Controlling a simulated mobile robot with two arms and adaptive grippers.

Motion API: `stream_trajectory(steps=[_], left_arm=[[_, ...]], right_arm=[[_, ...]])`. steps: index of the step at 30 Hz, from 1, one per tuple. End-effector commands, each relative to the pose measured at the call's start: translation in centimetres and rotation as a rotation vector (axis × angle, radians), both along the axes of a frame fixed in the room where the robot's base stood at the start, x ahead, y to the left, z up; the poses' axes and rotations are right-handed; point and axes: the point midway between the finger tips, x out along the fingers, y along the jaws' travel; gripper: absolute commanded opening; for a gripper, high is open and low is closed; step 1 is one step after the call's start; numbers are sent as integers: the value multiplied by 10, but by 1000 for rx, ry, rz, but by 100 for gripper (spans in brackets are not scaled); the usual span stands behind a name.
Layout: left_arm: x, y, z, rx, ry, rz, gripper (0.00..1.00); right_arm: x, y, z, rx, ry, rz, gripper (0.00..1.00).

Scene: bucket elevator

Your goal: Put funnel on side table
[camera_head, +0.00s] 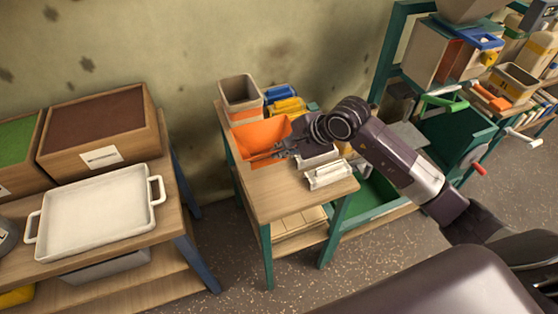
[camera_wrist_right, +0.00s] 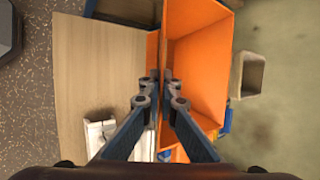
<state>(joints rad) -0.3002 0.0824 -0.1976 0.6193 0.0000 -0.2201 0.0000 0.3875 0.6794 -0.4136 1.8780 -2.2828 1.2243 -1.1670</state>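The orange funnel (camera_head: 262,132) is at the back of the small wooden side table (camera_head: 268,195), its wide opening showing. Whether its underside touches the tabletop is hard to tell. My right gripper (camera_head: 262,155) reaches over the table from the right to the funnel's near edge. In the right wrist view, the fingertips of the right gripper (camera_wrist_right: 159,82) are close together, one on each side of the thin wall of the funnel (camera_wrist_right: 195,65). They look shut on that wall. The tabletop (camera_wrist_right: 95,75) lies beside it. My left gripper is not in view.
A grey-beige bin (camera_head: 240,92) and blue and yellow items (camera_head: 285,103) stand behind the funnel. A white block-like part (camera_head: 327,174) lies near the table's right edge. A bench with a white tray (camera_head: 97,207) is at left. Green-framed machinery (camera_head: 460,130) is at right.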

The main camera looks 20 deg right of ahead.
Motion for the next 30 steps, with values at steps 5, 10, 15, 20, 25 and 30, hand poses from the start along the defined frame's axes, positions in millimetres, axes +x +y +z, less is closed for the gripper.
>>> stream_trajectory(steps=[5, 10, 15, 20, 25, 30], left_arm=[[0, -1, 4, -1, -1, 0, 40], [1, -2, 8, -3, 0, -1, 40], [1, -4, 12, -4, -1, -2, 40], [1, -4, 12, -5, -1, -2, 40], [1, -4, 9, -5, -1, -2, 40], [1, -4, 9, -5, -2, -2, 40]], right_arm=[[1, 0, -15, 1, -3, 0, 0], [-1, 1, -32, 2, 2, -1, 0], [0, 1, -56, 3, 0, -1, 0], [1, 0, -59, -1, -4, 1, 0], [1, 0, -61, 0, -4, 1, 0], [0, 0, -61, 0, -1, 0, 15]])
